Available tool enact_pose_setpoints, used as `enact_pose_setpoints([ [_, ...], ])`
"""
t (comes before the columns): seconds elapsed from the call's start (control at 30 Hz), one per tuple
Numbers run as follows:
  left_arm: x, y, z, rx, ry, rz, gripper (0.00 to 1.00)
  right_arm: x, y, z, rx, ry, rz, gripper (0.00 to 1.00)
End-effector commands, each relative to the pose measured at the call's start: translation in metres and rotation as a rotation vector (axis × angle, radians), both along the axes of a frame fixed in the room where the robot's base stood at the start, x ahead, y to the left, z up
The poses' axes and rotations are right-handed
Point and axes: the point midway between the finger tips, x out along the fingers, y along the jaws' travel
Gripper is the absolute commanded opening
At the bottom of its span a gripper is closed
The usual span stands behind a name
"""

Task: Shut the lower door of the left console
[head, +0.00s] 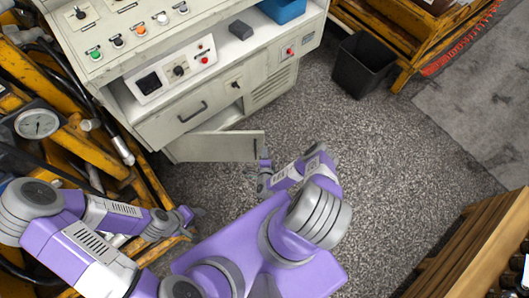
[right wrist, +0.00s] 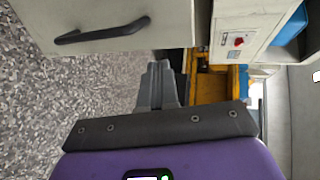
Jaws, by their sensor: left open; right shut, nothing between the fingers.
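The left console (head: 170,100) is a pale metal cabinet at the upper left of the head view. Its lower door (head: 215,147) stands open, swung out over the floor, with its free edge at the right. My right gripper (head: 264,168) is beside that free edge; I cannot tell whether it touches it. In the right wrist view its fingers (right wrist: 160,85) are together and empty, close to a pale panel (right wrist: 120,12) with a dark bar handle (right wrist: 100,31). My left gripper (head: 192,213) is open and empty, low and left of the door.
Yellow machinery with a gauge (head: 37,123) and hoses crowds the left. A black bin (head: 362,64) stands right of the console. A blue box (head: 283,10) sits on the console top. A wooden structure (head: 480,240) is at lower right. Speckled floor (head: 400,150) between is clear.

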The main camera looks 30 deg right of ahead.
Motion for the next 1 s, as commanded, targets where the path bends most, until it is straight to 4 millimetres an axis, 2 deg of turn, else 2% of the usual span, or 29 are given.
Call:
enact_pose_setpoints([
  [0.03,0.000,0.000,-0.007,0.000,0.000,0.000,0.51,0.010,-0.006,-0.006,-0.003,-0.003,0.000,0.00],
  [0.17,0.000,0.000,-0.017,0.000,0.000,0.000,0.51,0.031,-0.019,-0.014,-0.002,-0.001,-0.001,0.00],
  [0.4,0.000,0.000,-0.024,0.000,0.000,0.000,0.51,0.058,-0.035,-0.012,-0.002,0.001,0.001,0.00],
  [0.63,0.000,0.000,-0.025,0.000,0.000,0.000,0.51,0.064,-0.039,-0.011,-0.001,0.003,0.001,0.00],
  [0.87,0.000,0.000,-0.024,0.000,0.000,0.000,0.51,0.064,-0.039,-0.011,-0.001,0.003,0.001,0.00],
  [1.0,0.000,0.000,-0.024,0.000,0.000,0.000,0.51,0.059,-0.046,-0.010,-0.002,0.002,0.001,0.00],
])
